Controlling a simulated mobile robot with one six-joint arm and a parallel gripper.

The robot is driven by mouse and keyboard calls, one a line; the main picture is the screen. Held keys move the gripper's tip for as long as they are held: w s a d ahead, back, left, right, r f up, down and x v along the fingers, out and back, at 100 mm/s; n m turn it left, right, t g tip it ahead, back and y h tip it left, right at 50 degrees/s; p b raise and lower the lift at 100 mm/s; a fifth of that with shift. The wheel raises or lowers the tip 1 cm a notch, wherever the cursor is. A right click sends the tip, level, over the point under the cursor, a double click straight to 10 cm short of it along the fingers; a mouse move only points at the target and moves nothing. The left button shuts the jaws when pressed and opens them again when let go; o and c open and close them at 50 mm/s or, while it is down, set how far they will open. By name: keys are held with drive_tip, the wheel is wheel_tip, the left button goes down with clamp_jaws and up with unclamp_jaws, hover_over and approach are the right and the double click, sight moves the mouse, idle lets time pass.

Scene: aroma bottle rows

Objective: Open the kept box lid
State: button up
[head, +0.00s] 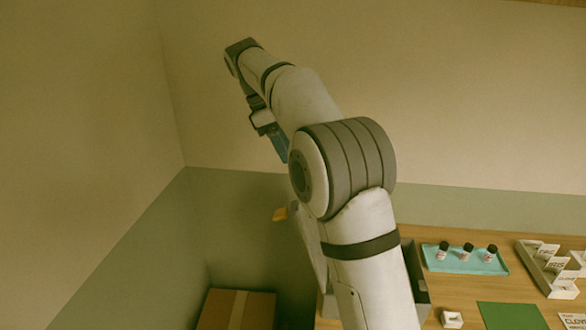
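A grey box (417,283) stands on the table just behind my arm, which covers most of it. My gripper (280,148) points down, high up and left of the table. Its blue fingers are small and partly covered by my arm.
A light blue tray (465,266) with three small dark-capped bottles (467,250) stands on the wooden table (455,292). A green mat (512,316), a small white block (452,319) and a divided card holder (550,270) are nearby. A cardboard box (222,311) sits low at the left.

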drive_tip(key=x, duration=0.6)
drive_tip(key=shift+d+f, duration=0.15)
drive_tip(key=shift+f, duration=0.2)
clamp_jaws()
drive_tip(key=shift+r, duration=0.1)
